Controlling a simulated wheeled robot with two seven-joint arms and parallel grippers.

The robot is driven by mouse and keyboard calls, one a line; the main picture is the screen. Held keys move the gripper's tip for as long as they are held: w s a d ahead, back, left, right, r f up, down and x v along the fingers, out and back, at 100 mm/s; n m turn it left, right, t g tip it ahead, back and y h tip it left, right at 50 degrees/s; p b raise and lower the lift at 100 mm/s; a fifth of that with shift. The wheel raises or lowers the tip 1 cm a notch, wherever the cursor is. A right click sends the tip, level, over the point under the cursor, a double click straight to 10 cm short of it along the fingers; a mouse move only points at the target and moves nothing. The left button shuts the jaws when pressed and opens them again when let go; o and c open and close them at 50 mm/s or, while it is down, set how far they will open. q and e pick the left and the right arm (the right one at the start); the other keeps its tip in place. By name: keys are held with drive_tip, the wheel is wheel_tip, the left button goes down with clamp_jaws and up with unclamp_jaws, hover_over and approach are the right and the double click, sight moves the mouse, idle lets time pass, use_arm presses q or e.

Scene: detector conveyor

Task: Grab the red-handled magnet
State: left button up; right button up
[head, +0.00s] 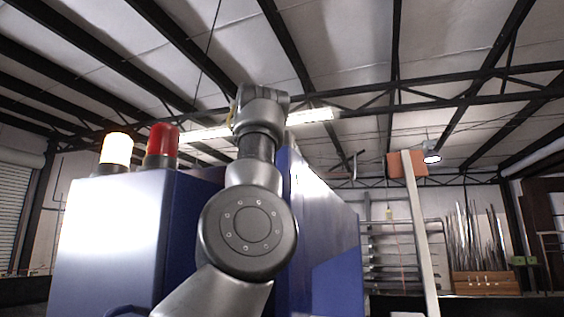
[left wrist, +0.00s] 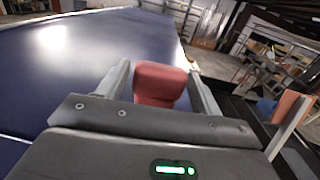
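My left arm rises through the middle of the head view, and its gripper is hidden there behind the arm's upper links. In the left wrist view the two fingers of my left gripper (left wrist: 160,80) stand apart, with a red block-like handle (left wrist: 160,78) between them. The handle's upper edges come close to both fingers. I cannot tell whether the fingers press on it. The rest of the magnet is hidden behind the gripper body. My right gripper is in neither view.
A large blue machine (head: 325,230) stands close behind my left arm; its blue surface (left wrist: 85,55) fills the wrist view's left. A white lamp (head: 116,149) and red lamp (head: 162,143) top the blue-white cabinet (head: 112,235). An orange plate (head: 407,164) on a post stands right.

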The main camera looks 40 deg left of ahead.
use_arm(q)
drive_tip(key=shift+w+f, duration=0.1)
drive_tip(key=shift+w, duration=0.05)
drive_tip(key=c, duration=0.9)
drive_tip(key=shift+a, duration=0.1)
drive_tip(key=shift+r, duration=1.5)
drive_tip(key=s+r, duration=0.3)
drive_tip(key=s, duration=0.1)
drive_tip(key=s+r, duration=0.3)
drive_tip(key=s, duration=0.2)
drive_tip(key=s+r, duration=0.4)
drive_tip(key=s, duration=0.1)
drive_tip(key=shift+d, duration=0.4)
